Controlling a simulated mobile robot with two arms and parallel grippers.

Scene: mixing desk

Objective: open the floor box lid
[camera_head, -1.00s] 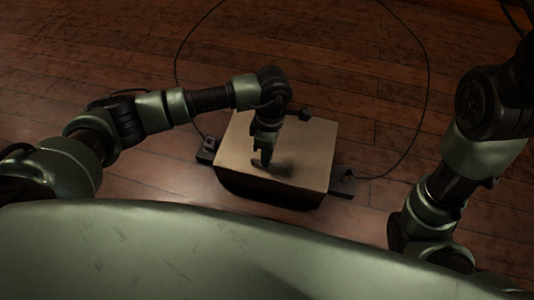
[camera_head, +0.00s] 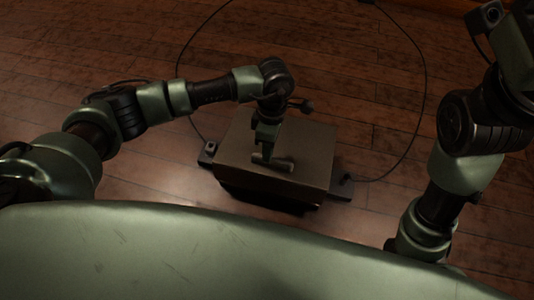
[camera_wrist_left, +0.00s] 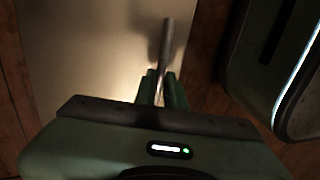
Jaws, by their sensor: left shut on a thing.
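The floor box (camera_head: 312,150) sits on the wooden floor in the middle of the head view, with a flat, plain lid on top. A short bar handle (camera_head: 284,165) is at the near part of the lid. It also shows in the left wrist view as a grey bar (camera_wrist_left: 168,42). My left gripper (camera_head: 262,158) reaches down over the lid and is shut on the handle; its fingers (camera_wrist_left: 160,88) are on both sides of the bar in the wrist view. I cannot tell whether the lid is raised at all. My right gripper's fingers are out of view.
A dark cable (camera_head: 424,80) loops over the floor around the back of the box. Small dark blocks sit at the box's left (camera_head: 208,150) and right (camera_head: 342,185) sides.

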